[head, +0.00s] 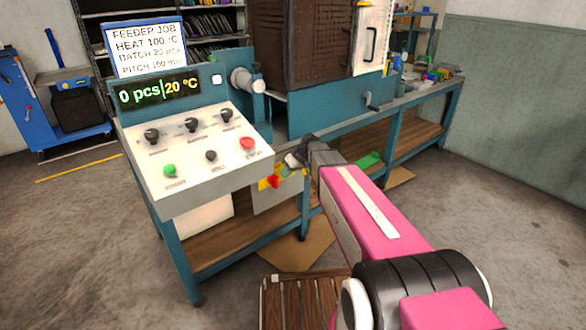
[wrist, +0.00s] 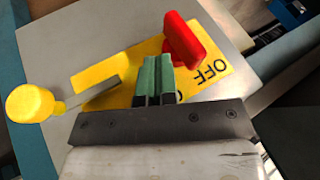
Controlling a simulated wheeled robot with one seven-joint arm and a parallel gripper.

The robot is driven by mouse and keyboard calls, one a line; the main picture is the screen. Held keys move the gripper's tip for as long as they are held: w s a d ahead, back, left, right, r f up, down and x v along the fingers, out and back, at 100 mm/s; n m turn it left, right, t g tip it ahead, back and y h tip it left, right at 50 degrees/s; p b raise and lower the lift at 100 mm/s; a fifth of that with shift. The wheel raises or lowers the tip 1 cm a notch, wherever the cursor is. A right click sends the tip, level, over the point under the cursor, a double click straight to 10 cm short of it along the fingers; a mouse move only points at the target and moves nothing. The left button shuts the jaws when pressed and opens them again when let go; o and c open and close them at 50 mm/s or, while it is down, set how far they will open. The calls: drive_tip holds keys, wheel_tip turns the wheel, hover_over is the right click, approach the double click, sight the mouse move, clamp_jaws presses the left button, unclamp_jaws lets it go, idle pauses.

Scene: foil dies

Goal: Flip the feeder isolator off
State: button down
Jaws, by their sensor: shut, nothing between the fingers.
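The feeder isolator is a red handle (wrist: 185,40) on a yellow plate (wrist: 212,78), fixed to a grey box front. The word OFF on the plate appears rotated, right of the handle in the wrist view; another label is mostly hidden behind the fingers. A yellow ball knob (wrist: 30,103) on a short grey rod sits at the left. My gripper (wrist: 152,62) is shut and empty, its green fingertips in front of the plate, just left of and below the red handle. I cannot tell whether they touch. In the head view the red handle (head: 273,181) shows beside my gripper (head: 292,160).
Above the isolator is a control panel (head: 190,190) with black knobs, a green button and a red button (head: 247,143). A display (head: 158,90) reads 0 pcs and 20 °C. The teal bench frame (head: 305,212) is close by. A wooden slatted pallet (head: 305,300) lies on the floor.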

drive_tip(key=shift+s+a, duration=0.5)
drive_tip(key=shift+a, duration=0.2)
